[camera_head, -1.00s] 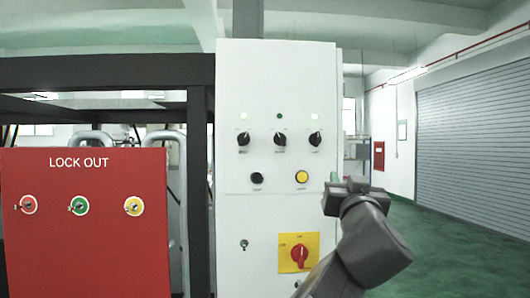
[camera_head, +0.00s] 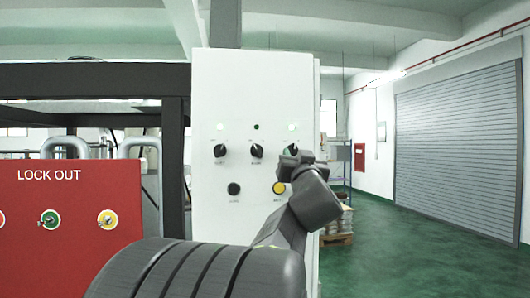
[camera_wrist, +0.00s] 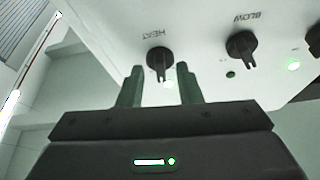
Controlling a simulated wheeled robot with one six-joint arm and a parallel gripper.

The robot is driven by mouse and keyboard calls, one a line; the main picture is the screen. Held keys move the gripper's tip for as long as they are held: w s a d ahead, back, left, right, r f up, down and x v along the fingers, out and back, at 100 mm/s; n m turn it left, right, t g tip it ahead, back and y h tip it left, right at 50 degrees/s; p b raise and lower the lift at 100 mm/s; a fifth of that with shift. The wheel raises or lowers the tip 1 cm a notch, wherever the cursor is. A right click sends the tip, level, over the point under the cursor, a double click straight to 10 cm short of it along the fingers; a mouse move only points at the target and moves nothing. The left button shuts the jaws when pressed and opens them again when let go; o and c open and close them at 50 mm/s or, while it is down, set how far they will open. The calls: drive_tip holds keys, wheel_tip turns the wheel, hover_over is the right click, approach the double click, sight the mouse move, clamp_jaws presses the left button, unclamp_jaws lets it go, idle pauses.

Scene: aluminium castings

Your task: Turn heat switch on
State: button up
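The heat switch (camera_wrist: 158,60) is a black rotary knob under the label HEAT in the wrist view. It is the rightmost knob of the upper row on the white panel (camera_head: 300,90) in the head view. My gripper (camera_wrist: 158,75) is open, its two fingers apart and empty. In the wrist view the fingers stand to either side of the heat switch's line, and contact cannot be seen. In the head view my gripper (camera_head: 291,158) partly covers that knob. A lit green lamp (camera_wrist: 168,84) shows between the fingers.
The blow knob (camera_wrist: 242,45) is close beside the heat switch, with a dark lamp (camera_wrist: 231,75). A yellow button (camera_head: 279,188) sits below. A red LOCK OUT board (camera_head: 70,220) stands left. Open green floor (camera_head: 400,245) lies right.

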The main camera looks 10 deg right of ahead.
drive_tip(key=shift+w+r, duration=0.15)
drive_tip(key=shift+w, duration=0.25)
drive_tip(key=shift+c, duration=0.2)
drive_tip(key=shift+s, duration=0.1)
clamp_jaws()
drive_tip(key=shift+m, duration=0.3)
drive_tip(key=m+h+b, duration=0.2)
drive_tip(key=m, duration=0.1)
drive_tip(key=shift+a, duration=0.2)
drive_tip(key=shift+m+h+b, duration=0.5)
drive_tip(key=shift+m+b, duration=0.4)
drive_tip(key=shift+b, duration=0.2)
drive_tip(key=shift+m+g+b, duration=0.3)
drive_tip(key=shift+b, duration=0.1)
drive_tip(key=shift+r+m+b, duration=0.15)
drive_tip(key=shift+m+b, duration=0.15)
drive_tip(key=shift+b, duration=0.25)
